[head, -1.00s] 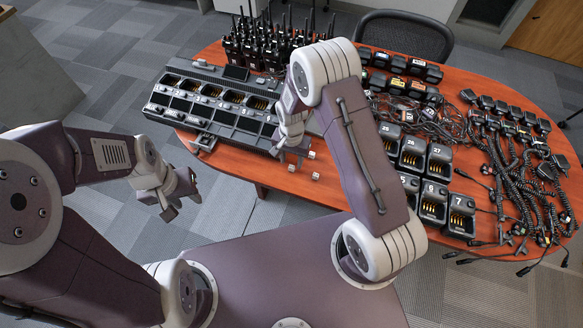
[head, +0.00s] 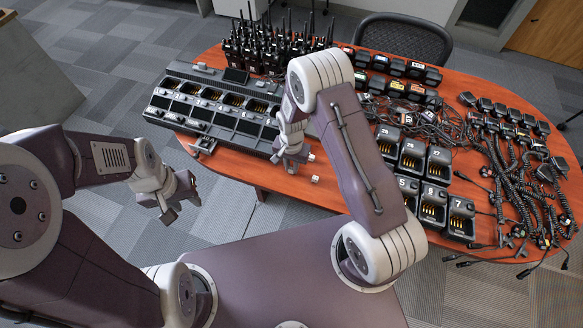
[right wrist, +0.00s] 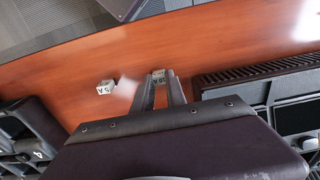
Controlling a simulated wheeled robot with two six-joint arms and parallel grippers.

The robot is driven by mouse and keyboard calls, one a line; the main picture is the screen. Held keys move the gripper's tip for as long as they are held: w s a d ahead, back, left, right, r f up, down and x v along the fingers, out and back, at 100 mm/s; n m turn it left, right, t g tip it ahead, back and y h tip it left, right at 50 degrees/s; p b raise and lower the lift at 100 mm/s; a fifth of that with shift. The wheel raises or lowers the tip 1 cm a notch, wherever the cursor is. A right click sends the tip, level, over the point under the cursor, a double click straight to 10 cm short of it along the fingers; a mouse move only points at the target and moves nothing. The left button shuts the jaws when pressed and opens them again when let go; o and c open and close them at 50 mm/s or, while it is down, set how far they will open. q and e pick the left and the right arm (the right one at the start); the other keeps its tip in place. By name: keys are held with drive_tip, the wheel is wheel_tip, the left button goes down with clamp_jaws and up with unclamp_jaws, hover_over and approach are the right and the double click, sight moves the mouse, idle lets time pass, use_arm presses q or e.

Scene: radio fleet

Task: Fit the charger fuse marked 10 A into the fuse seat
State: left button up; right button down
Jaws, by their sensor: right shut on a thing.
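My right gripper (head: 290,168) is low over the front edge of the table, right of the long charger. In the right wrist view its fingers (right wrist: 160,88) are shut on a small pale block, the held fuse (right wrist: 158,75); its marking is too small to read surely. A white fuse marked 5 A (right wrist: 105,88) lies apart on the wood; a small pale block (head: 315,179) shows near the gripper in the head view. My left gripper (head: 180,203) is open and empty, off the table. A small grey fixture (head: 203,146) at the charger's front left may be the fuse seat; I cannot tell.
The long charger (head: 175,118) with numbered bays stands left of the right gripper. Radios (head: 262,48) stand behind it. Single chargers (head: 433,200), tangled cables (head: 410,120) and corded microphones (head: 510,150) fill the right. A strip of bare wood (head: 270,178) runs along the front edge.

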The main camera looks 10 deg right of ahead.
drive_tip(key=r, duration=0.4)
drive_tip(key=shift+s+d, duration=0.2)
drive_tip(key=shift+s, duration=0.05)
drive_tip(key=s+d+r, duration=0.6)
drive_tip(key=s, duration=0.3)
drive_tip(key=shift+s+r, duration=0.15)
drive_tip(key=shift+r, duration=0.1)
